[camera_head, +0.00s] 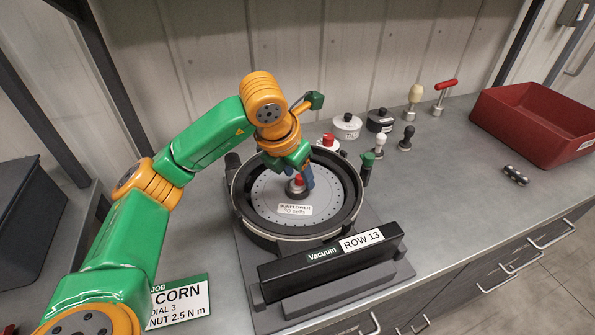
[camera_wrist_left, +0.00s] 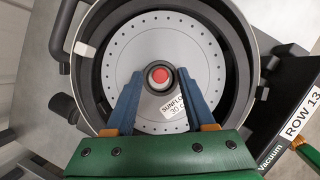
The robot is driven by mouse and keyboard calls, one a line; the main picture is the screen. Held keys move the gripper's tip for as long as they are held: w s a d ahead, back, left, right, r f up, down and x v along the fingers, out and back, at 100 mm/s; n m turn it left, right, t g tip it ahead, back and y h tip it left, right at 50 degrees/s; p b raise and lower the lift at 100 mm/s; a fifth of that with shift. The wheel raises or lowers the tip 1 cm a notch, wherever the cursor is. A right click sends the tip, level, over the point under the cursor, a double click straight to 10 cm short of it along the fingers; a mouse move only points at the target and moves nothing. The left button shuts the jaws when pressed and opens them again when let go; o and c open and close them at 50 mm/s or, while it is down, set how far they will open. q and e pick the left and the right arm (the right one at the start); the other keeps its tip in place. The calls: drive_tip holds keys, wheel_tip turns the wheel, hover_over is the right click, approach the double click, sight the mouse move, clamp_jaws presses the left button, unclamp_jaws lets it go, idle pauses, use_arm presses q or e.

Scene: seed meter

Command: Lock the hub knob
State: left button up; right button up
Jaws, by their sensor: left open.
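The hub knob (camera_head: 297,182) is a dark knob with a red top at the centre of the pale seed disc (camera_head: 262,196), inside the black round meter housing. It also shows in the left wrist view (camera_wrist_left: 159,76). My left gripper (camera_head: 305,178) is over the disc at the hub. In the left wrist view its two blue fingers (camera_wrist_left: 159,90) are apart, one to each side of the knob, with nothing gripped. Whether they touch the knob cannot be told. A label on the disc (camera_head: 295,210) reads SUNFLOWER 30 cells. My right gripper is not in view.
A black vacuum bar (camera_head: 330,260) marked ROW 13 stands in front of the housing. A CORN job card (camera_head: 180,302) lies at left. Small weights (camera_head: 347,126), several handled tools (camera_head: 414,98) and a red bin (camera_head: 530,122) stand behind and right. The bench right of the meter is mostly clear.

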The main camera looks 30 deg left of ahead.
use_arm(q)
drive_tip(key=shift+s, duration=0.1)
clamp_jaws()
